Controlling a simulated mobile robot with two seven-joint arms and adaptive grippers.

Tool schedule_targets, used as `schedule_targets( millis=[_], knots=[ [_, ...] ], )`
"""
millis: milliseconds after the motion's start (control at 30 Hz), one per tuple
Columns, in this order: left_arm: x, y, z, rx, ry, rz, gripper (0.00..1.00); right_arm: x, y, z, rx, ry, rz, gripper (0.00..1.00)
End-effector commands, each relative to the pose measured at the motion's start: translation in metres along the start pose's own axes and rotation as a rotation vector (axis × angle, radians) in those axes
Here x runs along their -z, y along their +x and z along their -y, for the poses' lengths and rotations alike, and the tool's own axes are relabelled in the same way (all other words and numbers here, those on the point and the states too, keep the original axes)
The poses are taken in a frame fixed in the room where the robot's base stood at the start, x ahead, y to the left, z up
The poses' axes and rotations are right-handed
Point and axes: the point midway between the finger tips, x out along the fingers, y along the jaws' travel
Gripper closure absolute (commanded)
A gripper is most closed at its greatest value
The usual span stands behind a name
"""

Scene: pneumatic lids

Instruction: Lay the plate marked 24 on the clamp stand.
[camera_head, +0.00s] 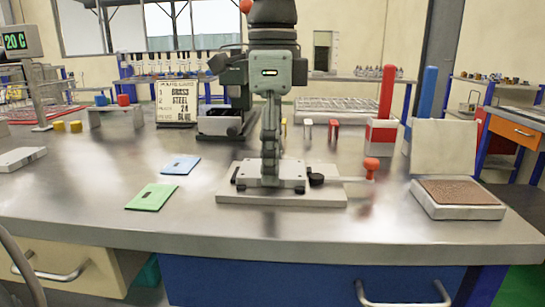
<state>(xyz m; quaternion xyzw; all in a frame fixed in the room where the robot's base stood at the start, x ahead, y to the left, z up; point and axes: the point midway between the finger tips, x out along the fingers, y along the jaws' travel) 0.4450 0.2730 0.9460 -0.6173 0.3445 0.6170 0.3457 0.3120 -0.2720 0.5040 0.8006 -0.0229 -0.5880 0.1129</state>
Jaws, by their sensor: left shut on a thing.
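My left gripper (270,180) reaches down from the top centre, its fingers close together and low over the clamp stand (325,195). The stand has a pale base, a black knob (316,179) and a lever with a red ball (371,165) at its right. A pale slab (292,171) lies at the fingertips, over the base. The fingers hide part of it; I cannot tell whether it is a plate or part of the stand. A green plate (152,196) and a blue plate (180,165) lie flat to the left, their marks unreadable. My right gripper is not in view.
A sign (174,102) lists words and "24". A dark machine (234,85) stands behind my gripper. An open white box with a brown pad (458,191) stands at the right. A scale display (16,40) is at far left. The front table strip is clear.

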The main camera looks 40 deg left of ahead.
Motion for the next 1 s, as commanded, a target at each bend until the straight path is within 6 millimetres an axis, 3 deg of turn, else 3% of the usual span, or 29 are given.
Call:
schedule_targets(
  millis=[200,233,400,767,1000],
  knots=[
    [0.0,0.0,0.0,0.001,0.0,-0.001,0.8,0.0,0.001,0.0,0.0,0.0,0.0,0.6],
    [0.0,0.0,0.0,0.0,0.0,-0.001,0.39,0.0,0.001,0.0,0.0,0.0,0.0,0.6],
    [0.0,0.001,0.0,0.0,0.0,-0.001,0.18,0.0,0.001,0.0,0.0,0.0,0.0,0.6],
    [0.0,0.0,0.0,-0.001,0.0,0.0,0.16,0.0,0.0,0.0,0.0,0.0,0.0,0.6],
    [0.0,-0.014,0.0,-0.001,-0.001,-0.001,0.16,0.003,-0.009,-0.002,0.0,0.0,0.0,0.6]
  ],
)
